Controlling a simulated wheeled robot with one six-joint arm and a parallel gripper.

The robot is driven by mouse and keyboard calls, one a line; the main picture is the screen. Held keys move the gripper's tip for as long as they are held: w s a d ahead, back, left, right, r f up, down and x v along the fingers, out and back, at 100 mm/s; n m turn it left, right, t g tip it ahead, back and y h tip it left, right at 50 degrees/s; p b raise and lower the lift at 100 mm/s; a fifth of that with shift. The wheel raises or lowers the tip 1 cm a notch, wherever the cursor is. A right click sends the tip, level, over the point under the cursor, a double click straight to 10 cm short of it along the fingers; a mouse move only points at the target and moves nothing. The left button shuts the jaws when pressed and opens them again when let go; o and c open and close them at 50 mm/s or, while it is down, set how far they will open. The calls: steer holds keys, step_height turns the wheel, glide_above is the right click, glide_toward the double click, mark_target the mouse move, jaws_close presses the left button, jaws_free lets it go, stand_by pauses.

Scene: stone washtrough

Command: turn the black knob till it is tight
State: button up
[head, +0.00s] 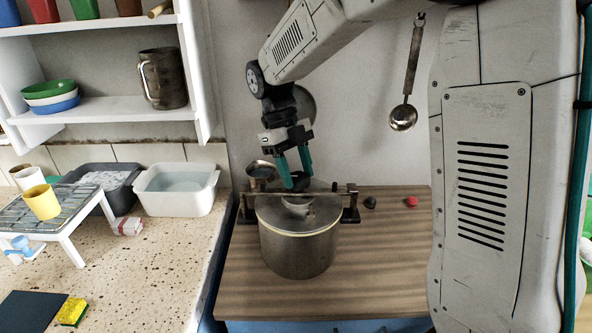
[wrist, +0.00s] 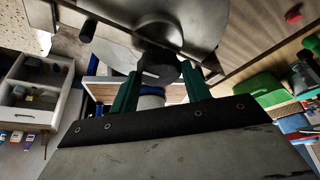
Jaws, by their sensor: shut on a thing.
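The black knob (head: 298,183) sits above the middle of a brass-coloured bar (head: 327,194) that crosses over the lid of a metal pot (head: 296,251). My gripper (head: 293,174) reaches down from above, with its green fingers shut on the knob. In the wrist view the knob (wrist: 161,69) shows dark between the two fingertips of my gripper (wrist: 160,82). The pot's lid (wrist: 180,18) fills the top of that view. Part of the knob is hidden by the fingers, and how tight it is cannot be seen.
The pot stands on a wooden table (head: 390,265). A small black piece (head: 369,202) and a red piece (head: 411,201) lie to its right. A ladle (head: 404,112) hangs on the wall behind. A white basin (head: 176,190) stands on the left counter.

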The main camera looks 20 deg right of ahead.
stand_by(0.3)
steer(key=o, duration=1)
steer(key=v, duration=0.7)
steer(key=shift+w+r, duration=0.2)
steer(key=shift+r, duration=0.1)
